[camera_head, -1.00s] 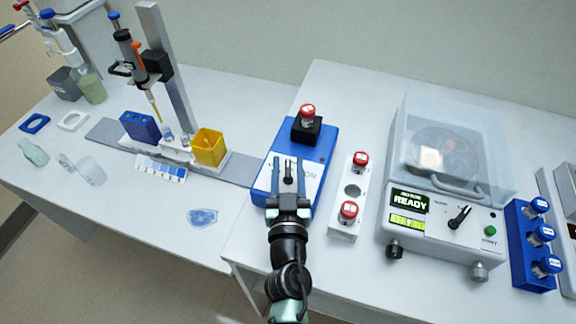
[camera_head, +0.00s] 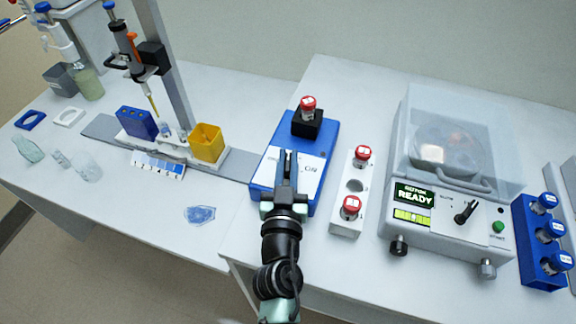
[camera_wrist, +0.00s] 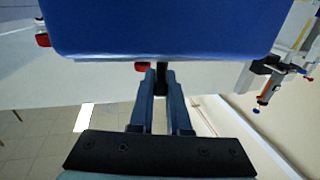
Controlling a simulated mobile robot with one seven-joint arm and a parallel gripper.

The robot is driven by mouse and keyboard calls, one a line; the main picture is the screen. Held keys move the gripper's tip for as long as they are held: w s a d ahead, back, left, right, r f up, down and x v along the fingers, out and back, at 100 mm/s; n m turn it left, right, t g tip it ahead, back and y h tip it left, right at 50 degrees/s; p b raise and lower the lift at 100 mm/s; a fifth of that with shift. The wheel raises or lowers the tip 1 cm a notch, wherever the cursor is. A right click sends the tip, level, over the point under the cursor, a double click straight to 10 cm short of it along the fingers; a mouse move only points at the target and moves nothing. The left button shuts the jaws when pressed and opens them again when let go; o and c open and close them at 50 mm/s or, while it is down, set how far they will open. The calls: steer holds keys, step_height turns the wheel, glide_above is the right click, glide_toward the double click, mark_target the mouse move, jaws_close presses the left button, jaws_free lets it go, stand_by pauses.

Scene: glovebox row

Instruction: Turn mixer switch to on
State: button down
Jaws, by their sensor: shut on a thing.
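The mixer (camera_head: 320,140) is a blue box with a white label panel on its sloped top, left of centre on the bench. Its switch is a small black lever (camera_wrist: 161,73), seen between my fingertips in the wrist view; in the head view my fingers largely cover it. My gripper (camera_head: 288,165) reaches over the panel from the front, and its fingers are shut on the switch. The gripper also shows in the wrist view (camera_wrist: 161,90), below the mixer's blue side. The panel's lettering is partly hidden and too small to read surely.
A red-capped vial (camera_head: 308,105) stands in a black holder at the mixer's back. A white rack (camera_head: 345,222) with red-capped vials stands close to its right, then a centrifuge (camera_head: 440,235) with a clear lid. A yellow box (camera_head: 207,143) is to the left.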

steer(key=f+m+h+b, duration=0.1)
steer(key=h+b, duration=0.1)
steer(key=b, duration=0.3)
steer(key=shift+a, duration=0.1)
steer(key=m+h+b, duration=0.1)
steer(key=h+b, duration=0.1)
steer(key=b, duration=0.1)
steer(key=shift+m+g+b, duration=0.3)
steer(key=shift+g+b, duration=0.1)
steer(key=m+h+b, duration=0.1)
steer(key=b, duration=0.1)
steer(key=m+g+h+b, duration=0.1)
steer(key=h+b, duration=0.1)
steer(key=b, duration=0.1)
steer(key=shift+r+m+h+b, duration=0.3)
steer(key=shift+r+m+g+h+b, duration=0.1)
steer(key=shift+m+g+h+b, duration=0.3)
steer(key=shift+g+h+b, duration=0.3)
steer(key=shift+r+b, duration=0.1)
steer(key=shift+b, duration=0.2)
steer(key=c, duration=0.9)
jaws_free()
